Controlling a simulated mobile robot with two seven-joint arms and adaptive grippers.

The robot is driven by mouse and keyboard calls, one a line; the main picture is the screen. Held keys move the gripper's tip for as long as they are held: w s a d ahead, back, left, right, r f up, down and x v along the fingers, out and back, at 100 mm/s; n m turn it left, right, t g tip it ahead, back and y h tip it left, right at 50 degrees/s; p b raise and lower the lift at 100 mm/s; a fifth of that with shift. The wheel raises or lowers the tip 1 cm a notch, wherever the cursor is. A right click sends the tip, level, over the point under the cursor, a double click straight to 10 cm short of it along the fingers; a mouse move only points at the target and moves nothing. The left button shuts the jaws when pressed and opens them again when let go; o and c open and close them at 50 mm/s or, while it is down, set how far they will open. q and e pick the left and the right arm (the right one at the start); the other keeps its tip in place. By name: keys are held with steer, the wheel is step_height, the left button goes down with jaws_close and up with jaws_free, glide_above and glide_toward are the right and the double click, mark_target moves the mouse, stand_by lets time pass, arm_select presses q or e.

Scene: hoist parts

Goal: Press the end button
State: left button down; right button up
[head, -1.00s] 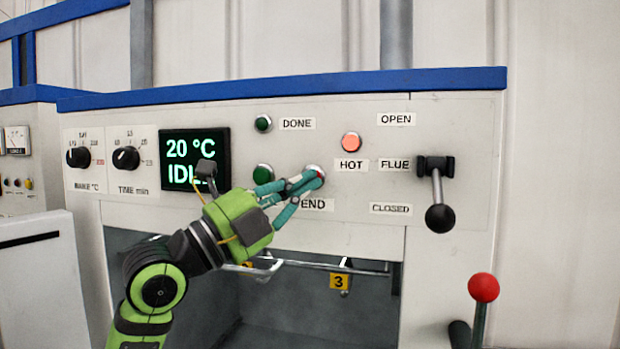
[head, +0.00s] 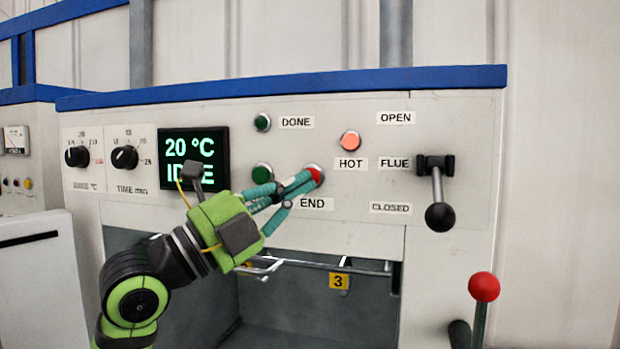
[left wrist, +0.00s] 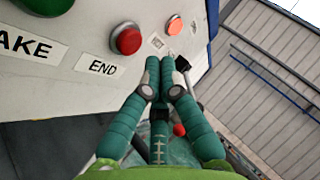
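The red end button (head: 317,176) sits on the pale panel above the END label (head: 312,204). My right gripper is in neither view.
A green button (head: 262,173) is left of the end button. The display (head: 193,152) reads 20 °C and IDLE, partly covered by my gripper. The HOT lamp (head: 350,141) glows orange-red. The flue lever (head: 438,200) hangs down at the right. A red-knobbed lever (head: 484,288) stands lower right.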

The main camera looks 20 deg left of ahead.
arm_select(q)
steer(key=shift+s+a, duration=0.1)
steer(key=shift+s, duration=1.85)
